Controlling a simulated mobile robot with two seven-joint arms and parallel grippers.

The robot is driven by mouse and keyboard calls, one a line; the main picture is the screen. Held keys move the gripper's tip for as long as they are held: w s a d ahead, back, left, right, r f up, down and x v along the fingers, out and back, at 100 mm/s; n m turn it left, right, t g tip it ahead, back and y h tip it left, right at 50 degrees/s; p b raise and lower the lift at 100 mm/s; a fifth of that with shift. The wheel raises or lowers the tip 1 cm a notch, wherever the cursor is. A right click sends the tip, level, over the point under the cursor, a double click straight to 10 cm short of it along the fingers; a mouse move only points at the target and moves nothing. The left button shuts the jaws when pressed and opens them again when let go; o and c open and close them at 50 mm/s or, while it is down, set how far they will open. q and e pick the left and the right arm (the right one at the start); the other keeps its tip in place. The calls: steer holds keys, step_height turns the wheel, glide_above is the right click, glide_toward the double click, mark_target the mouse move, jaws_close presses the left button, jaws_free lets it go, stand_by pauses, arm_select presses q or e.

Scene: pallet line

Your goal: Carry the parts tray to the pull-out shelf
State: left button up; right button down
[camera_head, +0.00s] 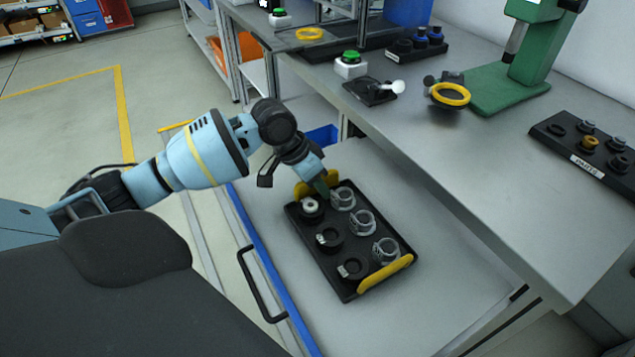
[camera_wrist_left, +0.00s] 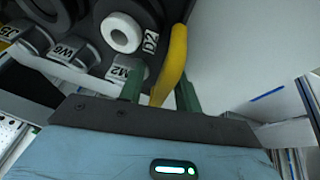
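The black parts tray (camera_head: 318,252) rests on the grey pull-out shelf (camera_head: 450,285), in front of and below the workbench. It holds clear-looking ring parts in one row and black round parts in the other, one with a white ring (camera_wrist_left: 121,33). Yellow handles stand at its near end (camera_head: 386,274) and far end (camera_head: 303,187). My left gripper (camera_head: 323,184) is at the far handle. In the left wrist view its green fingers (camera_wrist_left: 160,92) stand on either side of the yellow handle (camera_wrist_left: 172,62), with a gap showing. My right gripper is out of view.
The workbench (camera_head: 425,130) overhangs beside the shelf. It carries a green press (camera_head: 510,85), a yellow ring tool (camera_head: 449,95), a green button box (camera_head: 350,64) and another black parts holder (camera_head: 585,148). The shelf has a blue front edge and black pull handle (camera_head: 258,288). Its near-right surface is clear.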

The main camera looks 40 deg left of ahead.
arm_select(q)
steer(key=shift+a+r, duration=0.1)
steer(key=shift+r, duration=0.15)
steer(key=p+v, duration=0.1)
steer(key=v, duration=1)
steer(key=shift+r+p, duration=0.35)
steer(key=shift+s, duration=0.15)
